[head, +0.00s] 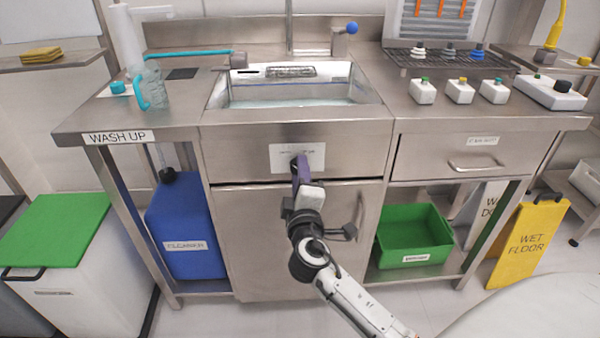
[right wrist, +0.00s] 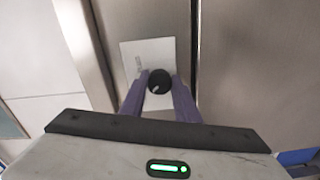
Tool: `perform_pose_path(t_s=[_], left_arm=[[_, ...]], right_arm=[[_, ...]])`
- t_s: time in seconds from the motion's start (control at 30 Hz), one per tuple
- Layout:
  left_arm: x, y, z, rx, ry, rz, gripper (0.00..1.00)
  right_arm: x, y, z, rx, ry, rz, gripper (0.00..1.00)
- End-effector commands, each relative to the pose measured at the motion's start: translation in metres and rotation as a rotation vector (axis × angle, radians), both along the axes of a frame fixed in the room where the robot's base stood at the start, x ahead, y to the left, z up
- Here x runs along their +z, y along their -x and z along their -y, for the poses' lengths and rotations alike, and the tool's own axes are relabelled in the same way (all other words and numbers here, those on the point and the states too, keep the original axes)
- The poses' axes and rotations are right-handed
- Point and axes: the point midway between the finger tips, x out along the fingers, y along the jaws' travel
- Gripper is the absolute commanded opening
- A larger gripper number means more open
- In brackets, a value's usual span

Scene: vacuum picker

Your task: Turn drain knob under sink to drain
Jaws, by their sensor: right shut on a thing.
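The drain knob (right wrist: 159,81) is a round black knob with a light mark, on a white label plate on the steel front below the sink. The plate (head: 312,157) shows in the head view, with the knob mostly hidden there behind my gripper. My right gripper (head: 300,165) reaches up to the plate. In the right wrist view its purple fingers (right wrist: 160,92) are on both sides of the knob and shut on it. The sink (head: 290,88) above holds some water. My left gripper is not in view.
A cabinet door (head: 250,245) with a handle is below the knob. A blue container (head: 183,225) stands left, a green bin (head: 412,238) right on the lower shelf. A yellow wet-floor sign (head: 528,243) stands at far right. A drawer (head: 475,157) is right of the plate.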

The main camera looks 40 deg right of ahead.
Motion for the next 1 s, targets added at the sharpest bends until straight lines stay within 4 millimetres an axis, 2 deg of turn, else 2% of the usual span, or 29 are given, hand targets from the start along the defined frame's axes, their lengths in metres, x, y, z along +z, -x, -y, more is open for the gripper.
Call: perform_pose_path(t_s=[0.03, 0.07, 0.13, 0.17, 0.43, 0.57, 1.0], left_arm=[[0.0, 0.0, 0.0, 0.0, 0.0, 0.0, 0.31], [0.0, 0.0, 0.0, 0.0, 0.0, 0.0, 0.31], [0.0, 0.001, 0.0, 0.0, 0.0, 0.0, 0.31], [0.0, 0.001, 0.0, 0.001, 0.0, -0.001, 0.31], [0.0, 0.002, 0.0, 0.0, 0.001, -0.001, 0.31], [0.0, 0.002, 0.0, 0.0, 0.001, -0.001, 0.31], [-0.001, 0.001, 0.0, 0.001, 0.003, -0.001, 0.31]], right_arm=[[-0.001, 0.0, -0.001, 0.001, 0.001, -0.002, 0.06], [-0.001, 0.0, -0.001, 0.001, 0.001, -0.002, 0.34], [-0.001, 0.0, -0.001, 0.001, 0.0, -0.001, 0.45], [-0.001, 0.0, -0.001, 0.001, 0.0, -0.001, 0.47], [0.0, 0.001, -0.001, 0.001, 0.0, -0.001, 0.47], [-0.001, 0.008, -0.006, 0.002, -0.001, -0.001, 0.47], [-0.002, 0.076, -0.047, 0.001, -0.002, -0.002, 0.47]])
